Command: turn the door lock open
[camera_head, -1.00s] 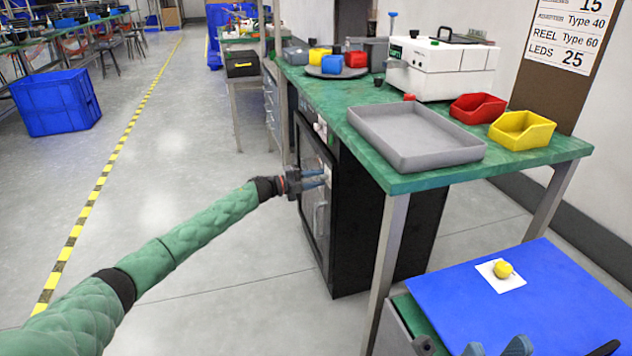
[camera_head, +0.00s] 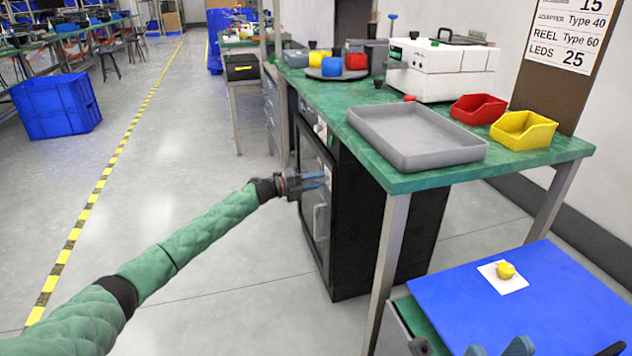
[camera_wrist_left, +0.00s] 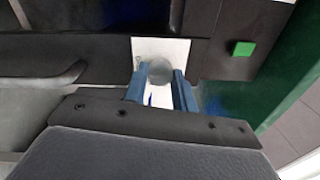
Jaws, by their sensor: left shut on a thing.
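The black cabinet (camera_head: 368,225) stands under the green bench, its glazed door (camera_head: 312,205) facing left with an upright handle (camera_head: 319,222). In the left wrist view the door lock (camera_wrist_left: 160,69) is a round grey knob on a white plate (camera_wrist_left: 178,48). My left gripper (camera_head: 326,179) is at the door's edge in the head view. In the wrist view its blue fingers (camera_wrist_left: 161,90) are shut on the lock knob, one on each side. My right gripper (camera_head: 500,347) shows only as blue fingertips at the bottom edge; its jaw state is unclear.
The green bench (camera_head: 400,183) overhangs the cabinet and carries a grey tray (camera_head: 470,152), red and yellow bins and a white machine. A bench leg (camera_head: 388,265) stands right of the door. A blue board (camera_head: 530,310) holds a yellow knob on a white card. The floor left of the door is clear.

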